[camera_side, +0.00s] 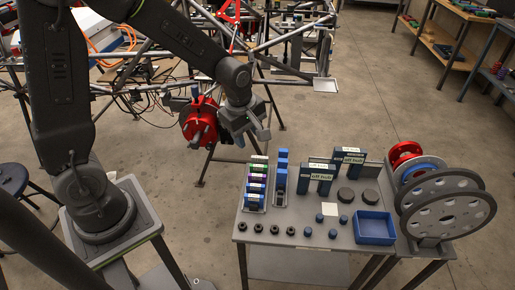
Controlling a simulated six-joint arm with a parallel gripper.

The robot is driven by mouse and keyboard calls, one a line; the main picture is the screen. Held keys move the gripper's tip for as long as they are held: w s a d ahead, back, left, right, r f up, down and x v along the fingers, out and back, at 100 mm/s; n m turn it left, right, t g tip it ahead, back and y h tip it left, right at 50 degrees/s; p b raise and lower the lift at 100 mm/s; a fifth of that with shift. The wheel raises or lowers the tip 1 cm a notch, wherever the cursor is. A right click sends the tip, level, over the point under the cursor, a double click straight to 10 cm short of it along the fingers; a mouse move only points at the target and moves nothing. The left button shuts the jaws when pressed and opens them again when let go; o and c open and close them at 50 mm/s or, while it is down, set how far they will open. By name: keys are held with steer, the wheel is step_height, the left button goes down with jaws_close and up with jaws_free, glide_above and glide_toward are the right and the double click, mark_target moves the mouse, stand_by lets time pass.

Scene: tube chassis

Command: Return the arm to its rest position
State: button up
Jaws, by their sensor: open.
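My arm reaches from its pedestal at the left up and across to the right. My gripper (254,136) is at its end, pointing down, with its fingers apart and nothing seen between them. It hangs in front of the tube chassis (295,38), up and left of the work table. A red round hub part (200,122) on the chassis is just left of the gripper. I cannot tell from this view whether the gripper touches it.
The table (262,232) holds a rack of coloured blocks (257,183), blue stands with labels (320,175), a blue tray (374,229) and several small dark parts. Large grey discs (447,215) stand at its right. A stool (14,180) is at the far left. Open floor lies behind the table.

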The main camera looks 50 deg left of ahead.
steer(key=s+d+r+m+t, duration=0.2)
steer(key=s+r+m+t, duration=0.1)
steer(key=s+r+m, duration=1.1)
steer(key=s+m, duration=0.2)
steer(key=m, duration=0.2)
steer(key=shift+r+t, duration=0.4)
